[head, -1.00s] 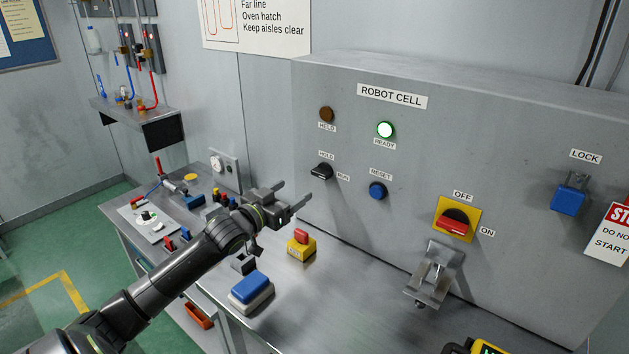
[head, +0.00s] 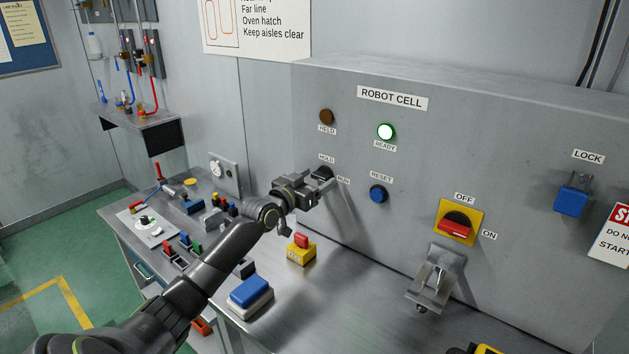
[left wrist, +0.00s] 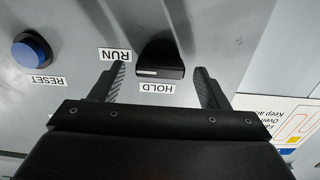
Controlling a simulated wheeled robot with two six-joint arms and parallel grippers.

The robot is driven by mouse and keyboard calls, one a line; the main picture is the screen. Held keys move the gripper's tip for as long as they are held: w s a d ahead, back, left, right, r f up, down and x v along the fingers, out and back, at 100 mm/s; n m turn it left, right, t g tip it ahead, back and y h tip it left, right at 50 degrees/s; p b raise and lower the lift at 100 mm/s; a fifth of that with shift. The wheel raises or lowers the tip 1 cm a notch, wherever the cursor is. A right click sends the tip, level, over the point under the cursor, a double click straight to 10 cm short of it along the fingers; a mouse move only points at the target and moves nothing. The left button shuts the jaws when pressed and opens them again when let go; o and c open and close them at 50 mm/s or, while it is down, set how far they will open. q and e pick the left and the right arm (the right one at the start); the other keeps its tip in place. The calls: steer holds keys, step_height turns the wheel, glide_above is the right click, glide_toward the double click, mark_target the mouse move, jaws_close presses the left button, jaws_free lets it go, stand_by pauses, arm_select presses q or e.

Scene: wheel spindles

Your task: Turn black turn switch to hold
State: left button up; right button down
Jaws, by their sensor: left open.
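The black turn switch (head: 322,172) is on the grey ROBOT CELL panel, with HOLD above it and RUN at its right. In the left wrist view, upside down, the black knob (left wrist: 162,60) lies crosswise, its white mark on the RUN side. My left gripper (head: 318,184) is at the switch in the head view and partly hides it. In the left wrist view its open fingers (left wrist: 159,73) stand on either side of the knob, with gaps visible; contact does not show. The green READY lamp (head: 385,131) is lit; the HELD lamp (head: 326,116) looks unlit. My right gripper is out of view.
The blue RESET button (head: 378,193) is right of the switch. Farther right are the red-yellow OFF/ON switch (head: 456,222) and a blue padlock (head: 571,200). A yellow box with a red switch (head: 301,250) and a blue-topped box (head: 250,294) stand on the bench below.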

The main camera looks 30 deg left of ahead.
arm_select(q)
steer(key=c, duration=1)
steer(key=n+p, duration=0.1)
steer(key=n, duration=0.2)
steer(key=shift+n+p, duration=0.35)
steer(key=shift+n, duration=0.05)
steer(key=n+p, duration=0.1)
steer(key=n, duration=0.4)
steer(key=shift+a+n+p, duration=0.15)
steer(key=shift+n+p, duration=0.15)
steer(key=shift+p, duration=0.1)
steer(key=n+p, duration=0.1)
steer(key=n, duration=0.3)
steer(key=shift+f, duration=0.1)
steer(key=shift+f+n+p, duration=0.1)
steer(key=shift+n+p, duration=0.55)
steer(key=shift+n, duration=1.55)
